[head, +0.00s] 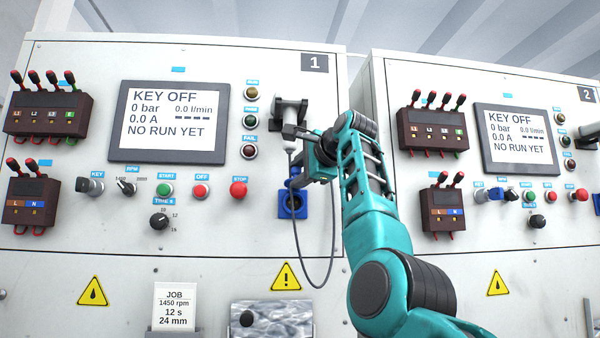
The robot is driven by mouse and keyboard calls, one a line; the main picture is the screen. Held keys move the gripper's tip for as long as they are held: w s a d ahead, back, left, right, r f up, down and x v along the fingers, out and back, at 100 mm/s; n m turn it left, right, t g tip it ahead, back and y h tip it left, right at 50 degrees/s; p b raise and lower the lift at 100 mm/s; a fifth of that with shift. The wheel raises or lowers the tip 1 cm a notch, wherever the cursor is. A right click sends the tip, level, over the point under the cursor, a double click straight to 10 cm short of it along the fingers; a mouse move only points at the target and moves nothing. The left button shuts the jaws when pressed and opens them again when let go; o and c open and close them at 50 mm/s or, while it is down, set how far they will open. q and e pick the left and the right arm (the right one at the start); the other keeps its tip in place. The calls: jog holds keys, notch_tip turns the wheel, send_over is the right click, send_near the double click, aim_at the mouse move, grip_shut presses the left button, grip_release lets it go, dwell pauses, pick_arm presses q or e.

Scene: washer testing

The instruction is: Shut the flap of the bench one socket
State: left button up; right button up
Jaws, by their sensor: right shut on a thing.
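The bench one socket (291,204) is blue and sits low on the right side of the bench one panel. A blue piece (297,178), which looks like its raised flap, stands above it, partly hidden by my right gripper. My right gripper (291,132) is above the socket, in front of a dark and grey holder (291,108). It is shut on what looks like a grey plug (291,146) with a cable; the exact grip is hard to see. The cable (308,278) hangs from it in a loop. My left gripper is not in view.
Left of the socket are the bench one screen (168,122), reading KEY OFF, a red stop button (239,189) and a black dial (159,221). Bench two (480,250) stands to the right, behind my right arm. A job card (175,305) and a metal plate (270,318) are below.

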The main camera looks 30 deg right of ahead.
jog(key=shift+s, duration=0.1)
dwell(0.3)
jog(key=f+t+b, duration=0.1)
jog(key=b, duration=0.1)
jog(key=f+n+t+b, duration=0.1)
jog(key=t+b, duration=0.1)
jog(key=b, duration=0.1)
jog(key=f+n+t+b, duration=0.1)
jog(key=b, duration=0.1)
jog(key=shift+s+a+t, duration=0.15)
jog(key=shift+s+t, duration=0.1)
jog(key=shift+t, duration=0.15)
jog(key=shift+f+n+t+b, duration=0.15)
jog(key=shift+n+t+b, duration=0.15)
jog(key=shift+t+b, duration=0.2)
jog(key=shift+s+n+t, duration=0.1)
jog(key=shift+n+t, duration=0.2)
jog(key=shift+t, duration=0.1)
